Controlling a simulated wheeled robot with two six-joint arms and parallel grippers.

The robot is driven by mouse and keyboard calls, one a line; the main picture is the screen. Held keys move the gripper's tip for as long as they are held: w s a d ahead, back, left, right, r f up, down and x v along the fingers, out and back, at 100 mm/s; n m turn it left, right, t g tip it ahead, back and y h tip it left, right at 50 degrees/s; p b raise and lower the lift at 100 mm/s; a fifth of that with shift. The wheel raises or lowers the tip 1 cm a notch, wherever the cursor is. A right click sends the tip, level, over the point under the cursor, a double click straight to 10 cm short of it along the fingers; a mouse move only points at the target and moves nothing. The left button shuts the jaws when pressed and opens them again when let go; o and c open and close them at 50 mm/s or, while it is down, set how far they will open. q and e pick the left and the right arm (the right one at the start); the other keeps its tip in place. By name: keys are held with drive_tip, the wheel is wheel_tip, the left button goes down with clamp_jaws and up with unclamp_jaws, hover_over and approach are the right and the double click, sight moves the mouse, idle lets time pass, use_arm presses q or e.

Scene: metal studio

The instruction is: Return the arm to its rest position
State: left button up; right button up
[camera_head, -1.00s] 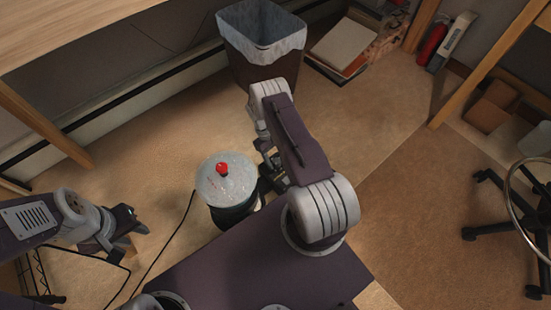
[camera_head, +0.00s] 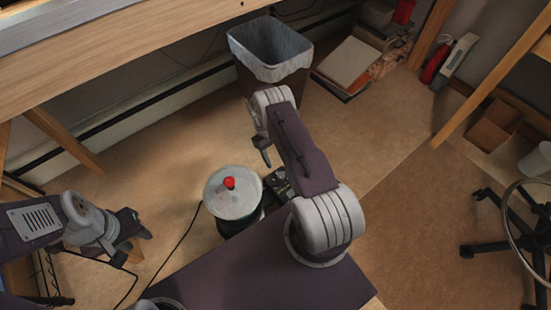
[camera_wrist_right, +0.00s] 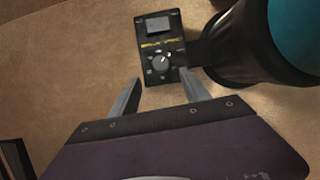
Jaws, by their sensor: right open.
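My right arm (camera_head: 300,150) extends from my body toward the waste bin, bent downward at its wrist. My right gripper (camera_wrist_right: 159,76) is open and empty in the right wrist view. Its two fingers point toward a small black box with a dial (camera_wrist_right: 161,50); this box also shows in the head view (camera_head: 280,184), beside the pot-like vessel. Whether the fingers touch the box cannot be told, but nothing is between them. My left gripper (camera_head: 142,226) is low at the left, over the floor; its jaws are too small and dark to read.
A round vessel with a pale lid and red knob (camera_head: 232,196) stands beside the box. A lined waste bin (camera_head: 270,75) stands beyond my right arm. A wooden table (camera_head: 110,50) spans upper left. A wheeled chair (camera_head: 520,240) is at right; floor between is clear.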

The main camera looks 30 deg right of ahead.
drive_tip(key=a+r+t+p, duration=0.1)
drive_tip(key=a+r+p, duration=0.15)
drive_tip(key=r, duration=0.75)
drive_tip(key=a+r+t+p, duration=0.2)
drive_tip(key=a+r, duration=0.2)
drive_tip(key=r, duration=0.6)
drive_tip(key=s+a+r+m+t+p, duration=0.25)
drive_tip(key=s+a+r+p, duration=0.35)
drive_tip(key=s+r, duration=0.85)
wheel_tip(320, 180, up, 37)
drive_tip(key=a+p, duration=0.1)
drive_tip(key=p, duration=3.5)
drive_tip(key=shift+w+r+n+y, duration=0.2)
drive_tip(key=shift+w+n+y, duration=0.1)
drive_tip(key=shift+n+y, duration=0.15)
